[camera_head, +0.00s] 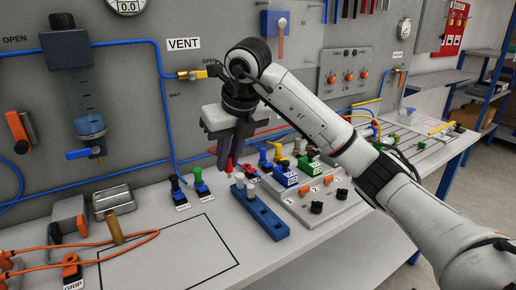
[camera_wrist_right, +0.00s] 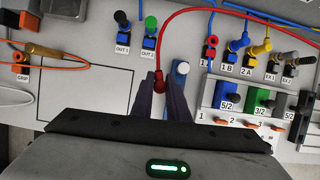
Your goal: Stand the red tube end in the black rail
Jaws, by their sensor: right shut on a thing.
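My right gripper (camera_head: 227,164) hangs above the bench, pointing down. It is shut on the red tube end (camera_head: 229,167). In the right wrist view the red tube end (camera_wrist_right: 159,82) sits between the fingertips (camera_wrist_right: 160,92), and its red tube curves up and right. I see no rail that looks black; a blue rail (camera_head: 266,218) with pale pegs near its far end lies on the bench, just right of and below the gripper. In the right wrist view a pale peg (camera_wrist_right: 182,68) shows beside the right finger, which hides most of the rail. My left gripper is not in view.
Two fittings labelled OUT, black-topped (camera_head: 178,192) and green-topped (camera_head: 200,185), stand left of the gripper. A grey valve panel (camera_head: 318,200) with several coloured plugs lies to the right. Orange cables (camera_head: 110,241) lie at left.

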